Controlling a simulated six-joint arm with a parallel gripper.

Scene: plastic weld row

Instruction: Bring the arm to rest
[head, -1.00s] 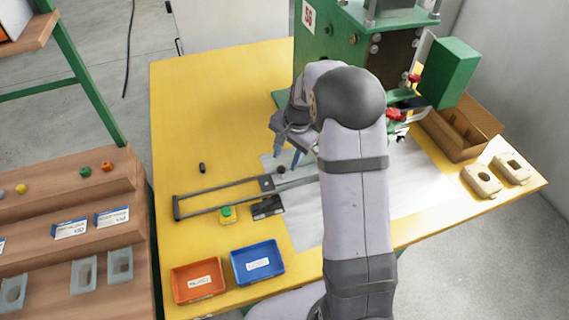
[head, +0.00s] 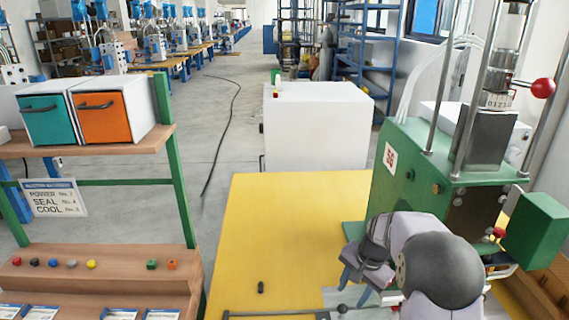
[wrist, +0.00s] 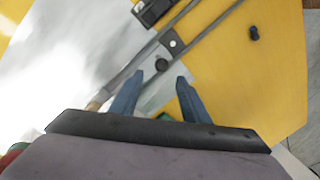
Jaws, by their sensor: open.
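My gripper (head: 357,287) is low at the right part of the yellow table, in front of the green press (head: 425,190). In the wrist view my gripper (wrist: 170,84) has its two blue fingers apart with nothing held between them. A metal rail frame (wrist: 187,52) with a dark round knob (wrist: 162,64) lies just beyond the fingertips in that view. I cannot tell how high the fingers are above it. My arm hides part of the press's lower front.
The yellow table (head: 290,220) is mostly clear left of the press. A small black peg (head: 261,287) stands on it. A wooden rack (head: 105,262) with coloured knobs is at left. A white cabinet (head: 318,130) stands behind the table. A green box (head: 536,232) juts out at right.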

